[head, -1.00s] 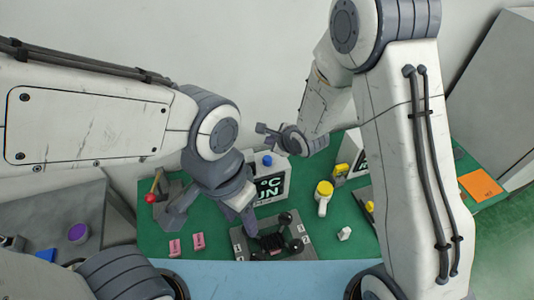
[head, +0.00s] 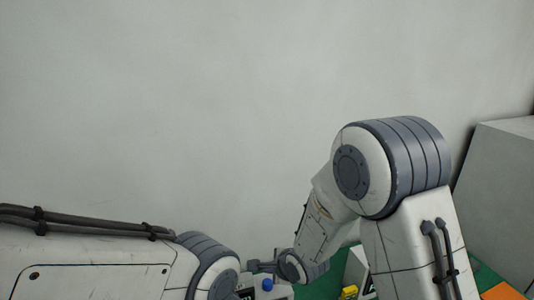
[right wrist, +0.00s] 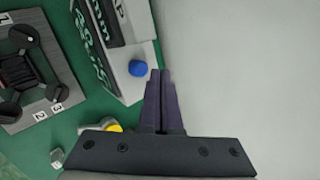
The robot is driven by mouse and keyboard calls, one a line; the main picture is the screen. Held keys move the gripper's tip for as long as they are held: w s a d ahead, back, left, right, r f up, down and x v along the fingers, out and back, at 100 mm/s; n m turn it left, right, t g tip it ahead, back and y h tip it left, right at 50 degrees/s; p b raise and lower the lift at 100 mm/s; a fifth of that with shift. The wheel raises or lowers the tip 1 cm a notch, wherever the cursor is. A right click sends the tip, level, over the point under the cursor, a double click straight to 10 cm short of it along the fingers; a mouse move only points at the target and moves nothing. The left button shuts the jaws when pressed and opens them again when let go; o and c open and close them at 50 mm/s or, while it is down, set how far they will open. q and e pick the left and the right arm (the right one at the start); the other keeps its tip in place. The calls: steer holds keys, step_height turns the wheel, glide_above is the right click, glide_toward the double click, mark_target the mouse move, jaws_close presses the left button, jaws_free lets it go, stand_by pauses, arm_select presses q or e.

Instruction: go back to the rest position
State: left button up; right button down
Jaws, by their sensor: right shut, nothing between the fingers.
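My right gripper (head: 260,267) is low in the middle of the head view, above the back of the table beside a white box with a blue knob (head: 267,285). In the right wrist view my right gripper's fingers (right wrist: 160,75) are together and empty. The blue knob (right wrist: 138,68) shows just left of the fingertips there. My left arm comes in at the lower left of the head view. Its gripper is below the picture edge and hidden.
A lever fixture with black knobs (right wrist: 57,85) and a yellow-topped part (right wrist: 113,128) stand on the green table (right wrist: 65,35). A grey cabinet (head: 500,190) stands at the right, near an orange sheet (head: 503,292). A bare wall (head: 220,110) rises behind the table.

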steer(key=s+d+r+n+g+h+b, duration=0.1)
steer(key=s+d+n+g+b, duration=0.1)
steer(key=s+n, duration=1)
steer(key=s+d+r+n+g+h+b, duration=0.1)
steer(key=s+n+g+b, duration=0.4)
steer(key=s+n, duration=0.8)
steer(key=s+d+b, duration=0.1)
steer(key=s, duration=0.3)
steer(key=shift+h+b, duration=0.35)
steer(key=shift+h, duration=0.05)
steer(key=shift+w, duration=0.1)
stand_by(4.3)
